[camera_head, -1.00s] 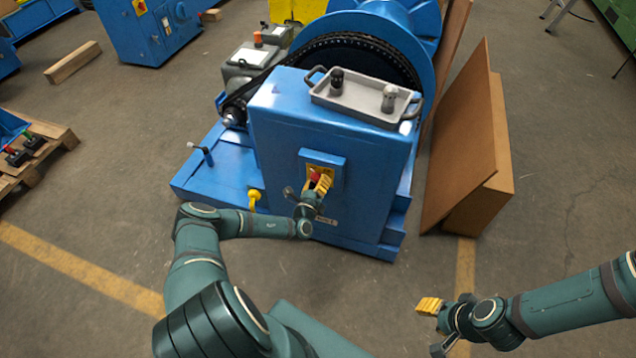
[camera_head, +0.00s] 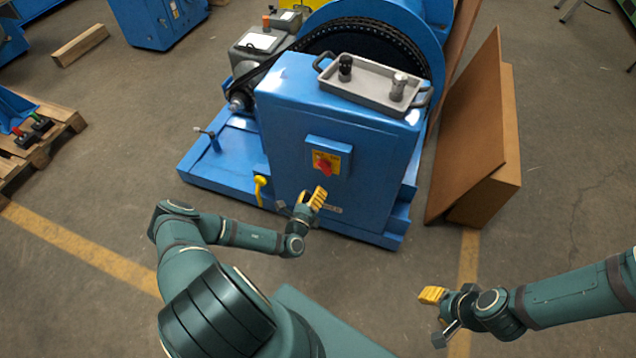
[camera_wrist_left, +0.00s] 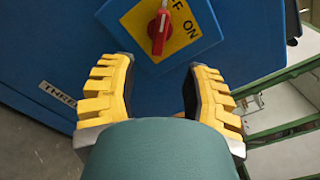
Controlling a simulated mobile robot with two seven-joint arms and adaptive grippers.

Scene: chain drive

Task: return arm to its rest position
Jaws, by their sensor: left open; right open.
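My left gripper (camera_head: 311,199) is in front of the blue machine cabinet (camera_head: 310,110), below its switch box. Its yellow fingers are spread and empty, and they show at both sides in the left wrist view (camera_wrist_left: 158,90). The red rotary switch (camera_head: 324,166) sits on a yellow plate and is clear of the fingers. In the left wrist view the red handle (camera_wrist_left: 158,30) stands beside the words OFF and ON. My right gripper (camera_head: 438,312) is low at the right, over the floor, with nothing seen in it.
A grey tray (camera_head: 363,95) with two small knobbed parts lies on the cabinet top. A yellow hooked part (camera_head: 260,188) is at the cabinet's left side. Brown boards (camera_head: 480,140) lean at the right. A pallet (camera_head: 45,150) stands at the left. Floor around my arms is clear.

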